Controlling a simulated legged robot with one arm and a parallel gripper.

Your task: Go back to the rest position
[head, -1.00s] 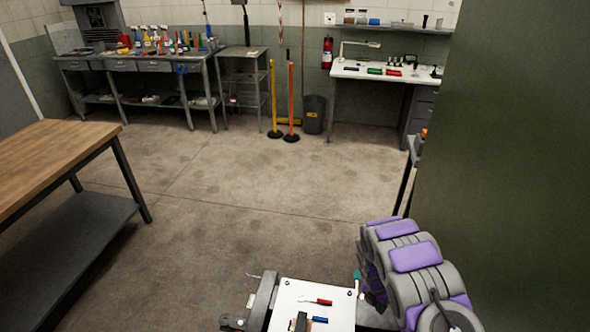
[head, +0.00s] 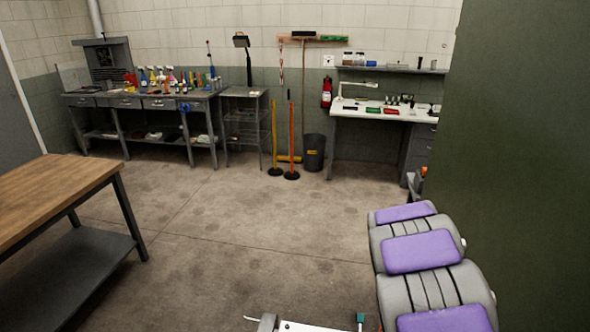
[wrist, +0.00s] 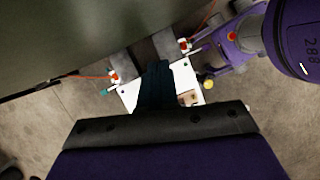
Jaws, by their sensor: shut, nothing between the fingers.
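My gripper (wrist: 155,88) shows in the wrist view as dark fingers held together, with nothing visible between them. It points down over a white plate (wrist: 182,79), which is partly hidden behind the fingers. In the head view my folded purple and grey arm fills the lower right, and my gripper is out of that picture. Only the edge of the white plate (head: 303,327) shows at the bottom there.
A wooden-topped table (head: 55,190) stands at the left. A dark green panel (head: 515,170) rises close on the right. The concrete floor (head: 235,220) between is clear. Workbenches (head: 150,103) (head: 380,110), poles (head: 275,140) and a bin (head: 314,152) line the back wall.

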